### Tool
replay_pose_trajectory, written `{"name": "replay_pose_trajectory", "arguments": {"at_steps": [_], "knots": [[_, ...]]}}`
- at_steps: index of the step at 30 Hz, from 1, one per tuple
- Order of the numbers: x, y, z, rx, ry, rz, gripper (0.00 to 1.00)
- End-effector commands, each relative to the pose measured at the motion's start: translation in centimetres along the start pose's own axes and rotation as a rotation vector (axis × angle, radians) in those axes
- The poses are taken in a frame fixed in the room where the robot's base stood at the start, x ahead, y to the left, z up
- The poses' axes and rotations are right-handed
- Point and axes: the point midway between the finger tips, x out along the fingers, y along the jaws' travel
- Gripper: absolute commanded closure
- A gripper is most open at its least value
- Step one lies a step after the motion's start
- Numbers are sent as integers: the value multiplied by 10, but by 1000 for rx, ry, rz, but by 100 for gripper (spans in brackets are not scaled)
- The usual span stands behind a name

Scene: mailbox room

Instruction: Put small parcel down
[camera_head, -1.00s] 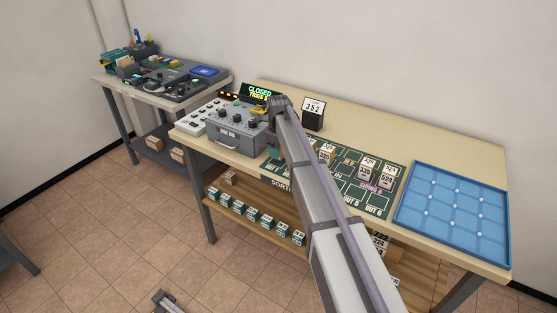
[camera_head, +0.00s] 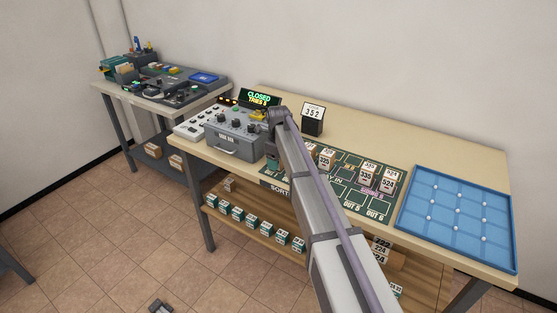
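My arm reaches up over the table, and its wrist bends down at the left edge of the dark green sorting mat (camera_head: 350,205). My gripper (camera_head: 272,160) is small and partly hidden by my own arm, so I cannot tell whether it is open or holds a parcel. Small white-labelled parcels stand on the mat: one (camera_head: 326,160) just right of my arm, and a pair further right, one marked 330 (camera_head: 366,175) and one marked 524 (camera_head: 388,182).
A grey control box (camera_head: 232,135) stands left of my gripper, with a "CLOSED" display (camera_head: 258,97) behind. A 352 sign (camera_head: 313,118) stands at the back. A blue grid tray (camera_head: 455,210) lies at right. Boxes (camera_head: 250,223) line the shelf below.

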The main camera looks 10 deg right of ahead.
Motion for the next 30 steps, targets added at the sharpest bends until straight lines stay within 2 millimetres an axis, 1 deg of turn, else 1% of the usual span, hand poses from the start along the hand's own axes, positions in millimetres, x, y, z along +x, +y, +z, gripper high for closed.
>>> {"name": "replay_pose_trajectory", "arguments": {"at_steps": [2, 8, 11, 13, 17, 24, 27, 30], "knots": [[0, 0, 2, 0, -2, -1, 27], [-1, 0, 2, 0, -3, -1, 27], [-6, 0, 2, 0, -4, -1, 27], [-15, 0, 2, 0, -4, -1, 27], [-43, 0, 2, -1, -4, -1, 27], [-109, 0, 1, 0, -2, -1, 27], [-128, 0, 1, 0, -2, -1, 27], [-135, 0, 1, 0, -2, 0, 27]]}}
